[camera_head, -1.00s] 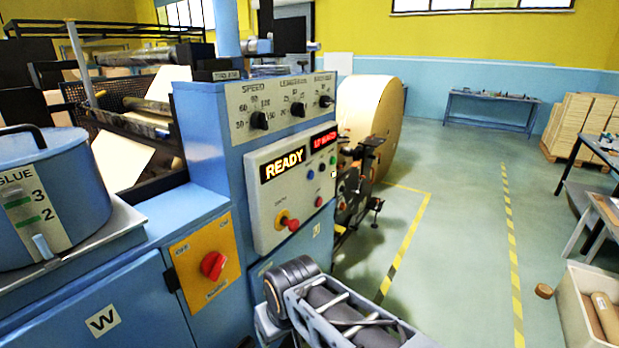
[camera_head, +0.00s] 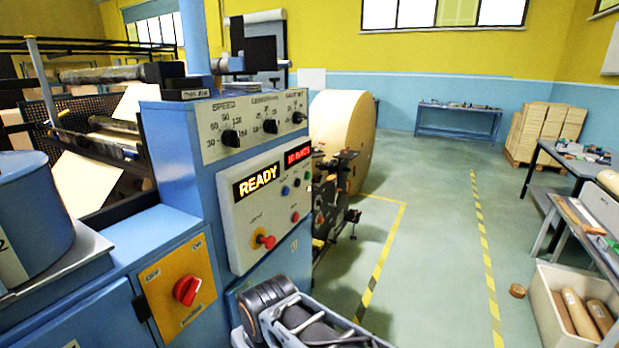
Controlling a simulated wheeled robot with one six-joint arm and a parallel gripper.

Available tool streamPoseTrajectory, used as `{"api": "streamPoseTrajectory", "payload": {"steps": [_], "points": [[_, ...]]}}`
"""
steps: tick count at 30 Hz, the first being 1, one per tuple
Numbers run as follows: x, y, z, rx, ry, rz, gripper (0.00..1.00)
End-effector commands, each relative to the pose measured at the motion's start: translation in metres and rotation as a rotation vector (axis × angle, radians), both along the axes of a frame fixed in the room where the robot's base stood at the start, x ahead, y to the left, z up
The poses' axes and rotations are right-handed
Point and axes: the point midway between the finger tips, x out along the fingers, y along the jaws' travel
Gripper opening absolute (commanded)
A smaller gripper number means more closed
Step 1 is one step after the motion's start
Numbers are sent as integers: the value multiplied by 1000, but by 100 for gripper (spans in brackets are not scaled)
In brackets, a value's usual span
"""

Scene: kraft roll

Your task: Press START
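A blue machine cabinet carries a light grey control panel (camera_head: 246,222) on its front. The panel's left display (camera_head: 256,182) reads READY in orange. A red display (camera_head: 297,156) sits to its right, its text too small to read surely. Below them are small blue and red buttons (camera_head: 295,217) and a red knob on a yellow base (camera_head: 266,240). I cannot read which button is START. My arm shows at the bottom centre, below the panel. My gripper is not in view.
Three dials (camera_head: 270,126) sit above the panel. A red switch on a yellow plate (camera_head: 186,291) is at lower left. A large kraft roll (camera_head: 342,130) stands behind the machine. A bin with rolls (camera_head: 549,312) is at lower right. The floor between is open.

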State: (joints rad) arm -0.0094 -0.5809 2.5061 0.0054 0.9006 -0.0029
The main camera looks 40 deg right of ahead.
Motion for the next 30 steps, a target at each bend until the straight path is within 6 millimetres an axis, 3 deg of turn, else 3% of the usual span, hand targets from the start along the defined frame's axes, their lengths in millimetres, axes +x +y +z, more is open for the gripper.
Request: {"api": "streamPoseTrajectory", "payload": {"steps": [2, 16, 30], "points": [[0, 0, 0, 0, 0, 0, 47], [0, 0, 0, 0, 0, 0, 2], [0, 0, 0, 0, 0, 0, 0]]}}
